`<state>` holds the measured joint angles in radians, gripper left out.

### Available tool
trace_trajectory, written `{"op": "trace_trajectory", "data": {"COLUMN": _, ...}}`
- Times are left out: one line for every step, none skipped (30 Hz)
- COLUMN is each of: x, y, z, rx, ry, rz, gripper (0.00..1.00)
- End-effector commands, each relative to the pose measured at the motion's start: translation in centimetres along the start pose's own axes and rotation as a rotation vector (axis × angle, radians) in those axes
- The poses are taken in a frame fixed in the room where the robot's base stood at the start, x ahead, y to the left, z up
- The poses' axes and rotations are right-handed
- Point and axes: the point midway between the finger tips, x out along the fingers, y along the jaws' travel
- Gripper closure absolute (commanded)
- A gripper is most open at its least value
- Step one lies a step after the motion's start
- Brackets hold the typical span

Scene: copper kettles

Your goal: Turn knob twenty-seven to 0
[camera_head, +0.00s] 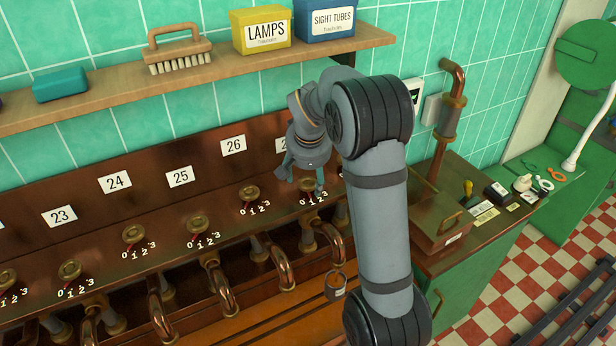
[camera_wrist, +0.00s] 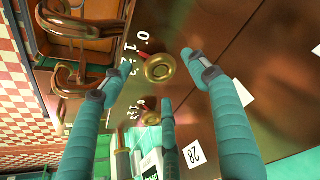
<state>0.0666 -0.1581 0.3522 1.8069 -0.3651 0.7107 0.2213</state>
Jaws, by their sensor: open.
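Knob twenty-seven (camera_head: 307,185) is a round brass knob on the sloping copper panel, below a partly hidden label (camera_head: 281,145). In the wrist view the knob (camera_wrist: 160,68) lies between my spread teal fingers, with 0, 1, 2, 3 beside it. Its red mark (camera_wrist: 145,53) shows on the side of 0 and 1; I cannot tell exactly which figure it points at. My gripper (camera_head: 304,176) is open above the knob. In the wrist view my gripper (camera_wrist: 157,76) has fingertips around the knob, and I see no clear contact.
Knob twenty-six (camera_head: 250,193) is to the left. Another knob (camera_wrist: 151,117) with label 28 (camera_wrist: 196,153) is close to one finger. A wooden shelf (camera_head: 200,75) runs above.

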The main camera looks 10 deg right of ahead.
Motion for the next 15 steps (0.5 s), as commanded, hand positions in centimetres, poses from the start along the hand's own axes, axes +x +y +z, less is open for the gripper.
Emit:
{"op": "trace_trajectory", "data": {"x": 0.6, "y": 0.1, "z": 0.0, "rx": 0.001, "ry": -0.004, "rz": 0.002, "gripper": 0.4}}
{"op": "trace_trajectory", "data": {"x": 0.9, "y": 0.1, "z": 0.0, "rx": 0.0, "ry": -0.003, "rz": 0.001, "gripper": 0.4}}
{"op": "trace_trajectory", "data": {"x": 1.3, "y": 0.0, "z": 0.0, "rx": 0.0, "ry": -0.002, "rz": 0.001, "gripper": 0.4}}
{"op": "trace_trajectory", "data": {"x": 1.6, "y": 0.0, "z": 0.0, "rx": 0.0, "ry": -0.002, "rz": 0.001, "gripper": 0.4}}
{"op": "trace_trajectory", "data": {"x": 1.8, "y": 0.0, "z": 0.0, "rx": 0.001, "ry": -0.002, "rz": 0.001, "gripper": 0.4}}
{"op": "trace_trajectory", "data": {"x": 2.0, "y": 0.0, "z": 0.0, "rx": 0.001, "ry": -0.001, "rz": 0.0, "gripper": 0.4}}
{"op": "trace_trajectory", "data": {"x": 2.1, "y": 0.0, "z": 0.0, "rx": 0.001, "ry": 0.0, "rz": 0.0, "gripper": 0.4}}
{"op": "trace_trajectory", "data": {"x": 2.2, "y": 0.0, "z": -0.1, "rx": 0.0, "ry": 0.001, "rz": 0.0, "gripper": 0.4}}
{"op": "trace_trajectory", "data": {"x": 2.2, "y": 0.0, "z": -0.1, "rx": 0.001, "ry": 0.001, "rz": 0.0, "gripper": 0.4}}
{"op": "trace_trajectory", "data": {"x": 2.3, "y": 0.0, "z": -0.1, "rx": 0.0, "ry": 0.001, "rz": 0.0, "gripper": 0.4}}
{"op": "trace_trajectory", "data": {"x": 2.3, "y": 0.0, "z": -0.1, "rx": 0.001, "ry": 0.001, "rz": 0.0, "gripper": 0.4}}
{"op": "trace_trajectory", "data": {"x": 2.3, "y": 0.0, "z": -0.1, "rx": 0.0, "ry": 0.001, "rz": 0.0, "gripper": 0.4}}
{"op": "trace_trajectory", "data": {"x": 2.3, "y": 0.0, "z": -0.1, "rx": 0.0, "ry": 0.001, "rz": 0.0, "gripper": 0.4}}
{"op": "trace_trajectory", "data": {"x": 2.3, "y": 0.0, "z": -0.1, "rx": 0.0, "ry": 0.001, "rz": 0.0, "gripper": 0.4}}
{"op": "trace_trajectory", "data": {"x": 2.3, "y": 0.0, "z": 0.0, "rx": 0.0, "ry": 0.001, "rz": 0.0, "gripper": 0.4}}
